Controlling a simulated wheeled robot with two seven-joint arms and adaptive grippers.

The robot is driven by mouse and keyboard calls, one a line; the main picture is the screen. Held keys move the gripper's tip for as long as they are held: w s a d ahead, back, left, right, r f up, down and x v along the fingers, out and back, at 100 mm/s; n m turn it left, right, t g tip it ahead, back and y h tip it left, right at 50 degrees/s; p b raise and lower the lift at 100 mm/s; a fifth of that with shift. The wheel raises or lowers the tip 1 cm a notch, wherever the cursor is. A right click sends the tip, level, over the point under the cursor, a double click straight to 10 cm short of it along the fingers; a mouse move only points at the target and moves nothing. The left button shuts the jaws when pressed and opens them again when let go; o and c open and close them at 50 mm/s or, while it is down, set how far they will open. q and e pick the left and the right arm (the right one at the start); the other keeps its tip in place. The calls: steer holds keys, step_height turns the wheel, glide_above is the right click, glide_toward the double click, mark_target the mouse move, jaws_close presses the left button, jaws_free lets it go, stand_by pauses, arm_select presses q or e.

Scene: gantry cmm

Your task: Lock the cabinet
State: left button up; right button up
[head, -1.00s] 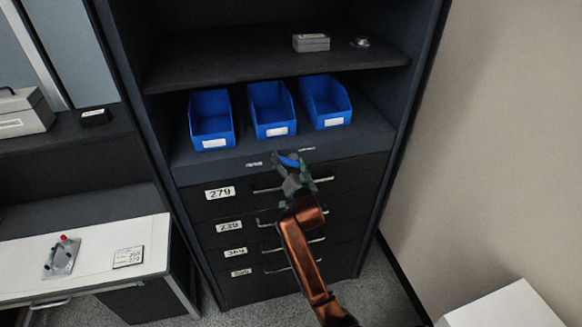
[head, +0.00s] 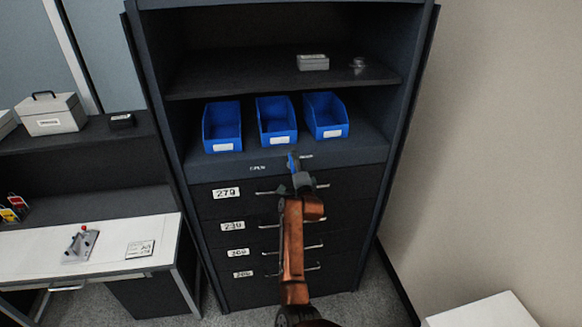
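The dark cabinet (head: 340,228) stands in the middle of the head view, with several numbered drawers below an open shelf section. A strip above the top drawer carries a small label (head: 258,168) that seems to read "OPEN". My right gripper (head: 294,162) is in front of this strip, at the end of the copper-coloured arm from below. A blue piece shows at its tip; I cannot tell whether it is a key or handle, or whether the fingers hold it. The lock is hidden behind the gripper. My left gripper is not in view.
Three blue bins (head: 275,121) stand on the cabinet's lower shelf. A grey box (head: 313,62) sits on the shelf above. A white-topped desk (head: 100,262) stands at left, a white block (head: 482,312) at bottom right. Grey floor is visible beside the cabinet.

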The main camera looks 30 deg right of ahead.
steer(key=shift+d+m, duration=0.2)
steer(key=shift+m, duration=0.4)
steer(key=shift+s+d+m+p, duration=0.1)
steer(key=shift+m+p, duration=0.2)
steer(key=o, duration=1.7)
steer(key=shift+s+f, duration=0.1)
steer(key=shift+s, duration=0.05)
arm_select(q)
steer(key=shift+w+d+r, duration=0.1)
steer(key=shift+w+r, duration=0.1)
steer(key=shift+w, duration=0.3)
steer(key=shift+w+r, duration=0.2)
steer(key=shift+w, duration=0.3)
arm_select(e)
steer(key=shift+v, duration=3.6)
